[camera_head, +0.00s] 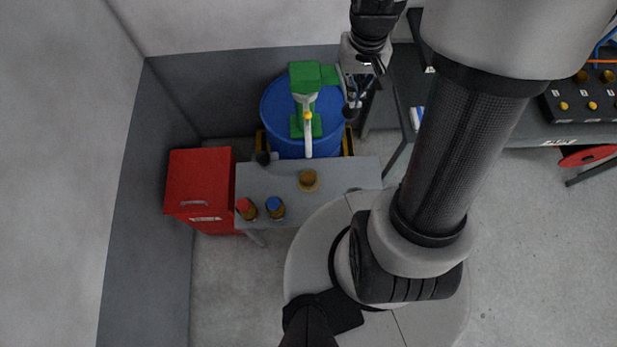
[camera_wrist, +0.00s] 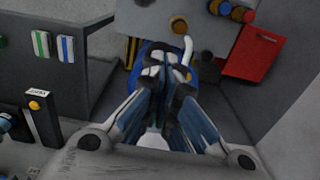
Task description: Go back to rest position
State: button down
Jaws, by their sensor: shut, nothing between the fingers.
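My gripper (camera_head: 352,108) hangs at the upper middle of the head view, beside the right side of the blue barrel (camera_head: 277,103). Its fingers (camera_wrist: 167,80) show in the wrist view, shut with nothing held. They partly hide the barrel and the green machine (camera_head: 304,76) with a white handle (camera_head: 308,140). A small grey table (camera_head: 345,172) stands in front of the barrel. On it are a copper-coloured coil (camera_head: 308,180), a red-topped coil-like piece (camera_head: 246,208) and a blue-topped one (camera_head: 275,207). My gripper is apart from them.
A red cabinet (camera_head: 199,186) stands left of the table, near the grey wall. A dark workbench (camera_head: 540,130) with a black control box (camera_head: 585,98) is at the right. The wrist view shows green and blue striped items (camera_wrist: 52,46) on a bench.

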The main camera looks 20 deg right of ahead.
jog(key=shift+r, duration=0.15)
dwell(0.5)
jog(key=shift+a+b, duration=0.25)
jog(key=shift+b, duration=0.4)
jog(key=s+a+f+n+t+b, duration=0.1)
jog(key=s+a+t+b, duration=0.1)
jog(key=s+a+b, duration=0.3)
jog(key=s+a+f+n+t+b, duration=0.2)
jog(key=s+a+b, duration=0.3)
jog(key=b, duration=0.9)
jog(key=s, duration=0.3)
jog(key=shift+s+f+t, duration=0.2)
jog(key=shift+t, duration=0.1)
